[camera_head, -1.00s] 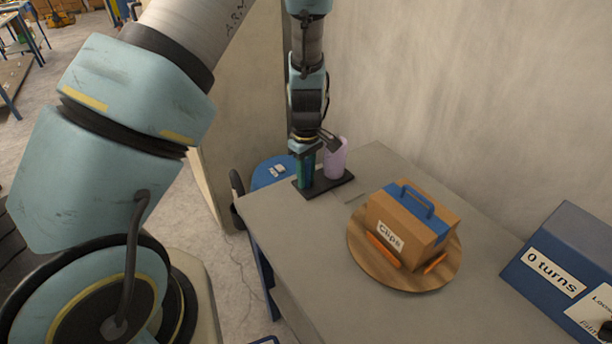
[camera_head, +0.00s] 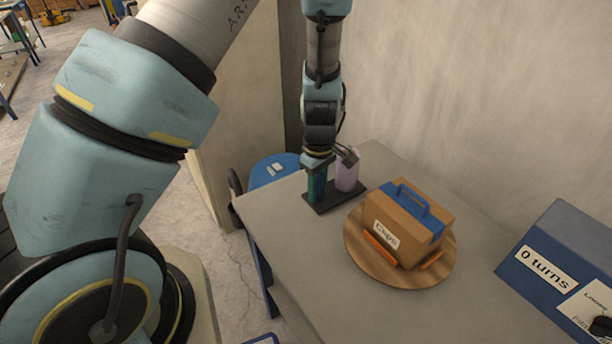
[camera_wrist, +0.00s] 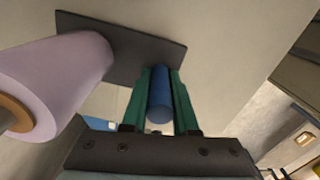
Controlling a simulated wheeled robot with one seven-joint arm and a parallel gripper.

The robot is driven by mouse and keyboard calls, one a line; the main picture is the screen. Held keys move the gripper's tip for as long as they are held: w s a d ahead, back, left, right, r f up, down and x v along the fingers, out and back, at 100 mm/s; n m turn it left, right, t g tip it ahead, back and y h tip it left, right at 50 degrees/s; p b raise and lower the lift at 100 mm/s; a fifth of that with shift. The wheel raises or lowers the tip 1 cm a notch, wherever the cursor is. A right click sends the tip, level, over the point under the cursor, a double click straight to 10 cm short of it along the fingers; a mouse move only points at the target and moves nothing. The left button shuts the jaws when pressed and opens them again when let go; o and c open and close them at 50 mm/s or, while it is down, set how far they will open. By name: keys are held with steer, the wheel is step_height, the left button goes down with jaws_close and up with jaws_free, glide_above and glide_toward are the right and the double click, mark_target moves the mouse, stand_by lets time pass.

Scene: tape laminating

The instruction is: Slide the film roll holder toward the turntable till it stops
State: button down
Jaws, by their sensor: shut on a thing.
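The film roll holder has a dark base plate (camera_head: 335,199) on the table, with a pale pink film roll (camera_head: 347,172) standing on it. Its blue post (camera_wrist: 160,92) shows in the wrist view between the green fingers of my gripper (camera_wrist: 160,100), which is shut on it. In the head view my gripper (camera_head: 317,185) stands upright at the left part of the base, left of the roll. The round wooden turntable (camera_head: 362,262) carries a brown box (camera_head: 408,222) labelled "Clips", with a blue band and handle. The base lies close to the turntable's far edge.
A blue box (camera_head: 545,262) with a "0 turns" label stands at the right. The grey table (camera_head: 285,240) is clear left of the turntable. A wall rises behind the table. A blue round stool (camera_head: 272,170) stands beyond the table's left edge.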

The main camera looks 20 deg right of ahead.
steer(key=shift+s+d, duration=0.15)
steer(key=shift+s, duration=0.55)
steer(key=shift+s+d, duration=0.1)
steer(key=shift+s, duration=0.55)
steer(key=c, duration=0.7)
jaws_free()
step_height(320, 180, up, 11)
steer(key=shift+f, duration=0.1)
steer(key=shift+w+a, duration=0.1)
